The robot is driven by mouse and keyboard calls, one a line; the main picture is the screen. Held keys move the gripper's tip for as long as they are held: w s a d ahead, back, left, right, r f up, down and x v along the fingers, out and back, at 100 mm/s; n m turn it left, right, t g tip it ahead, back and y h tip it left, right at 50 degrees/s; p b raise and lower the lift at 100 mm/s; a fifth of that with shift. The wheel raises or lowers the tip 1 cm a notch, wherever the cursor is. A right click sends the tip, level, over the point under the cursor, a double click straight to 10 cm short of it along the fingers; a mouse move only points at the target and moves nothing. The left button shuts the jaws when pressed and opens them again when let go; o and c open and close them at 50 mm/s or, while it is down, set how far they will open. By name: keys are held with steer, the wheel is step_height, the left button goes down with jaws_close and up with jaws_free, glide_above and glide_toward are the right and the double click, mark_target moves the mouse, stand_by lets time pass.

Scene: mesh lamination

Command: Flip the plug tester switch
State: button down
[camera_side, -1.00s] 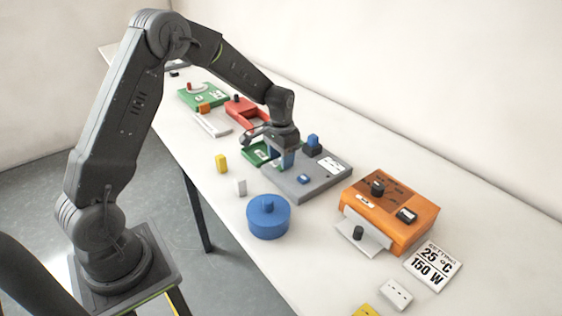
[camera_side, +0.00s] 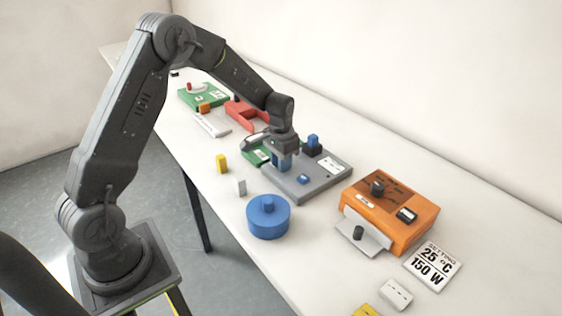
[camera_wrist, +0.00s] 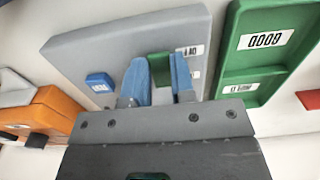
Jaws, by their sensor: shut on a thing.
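The grey plate (camera_side: 325,185), which looks like the plug tester, lies flat on the table. It carries a small blue button (camera_side: 303,179), a white label and a dark block with a blue top (camera_side: 313,143). My gripper (camera_side: 281,166) points down over the plate's left part. In the wrist view, the plate (camera_wrist: 85,50) lies beneath the blue fingers of my gripper (camera_wrist: 161,82). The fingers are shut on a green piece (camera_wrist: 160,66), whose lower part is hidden. The blue button also shows in the wrist view (camera_wrist: 99,83), left of the fingers.
A green tray (camera_wrist: 262,78) lies beside the plate. An orange box (camera_side: 390,215) stands to the right, with a setting card (camera_side: 433,266) near it. A round blue container (camera_side: 268,218) stands in front. Yellow (camera_side: 222,163) and white (camera_side: 240,187) blocks stand near the table's front edge.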

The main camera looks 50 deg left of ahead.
steer(key=shift+w+r+g, duration=0.1)
steer(key=shift+w+g, duration=0.1)
steer(key=shift+g, duration=0.55)
steer(key=shift+w+g, duration=0.15)
steer(key=shift+g, duration=0.6)
steer(key=c, duration=1)
jaws_free()
steer(key=shift+o, duration=0.2)
steer(key=v, duration=1.3)
steer(key=shift+r, duration=0.4)
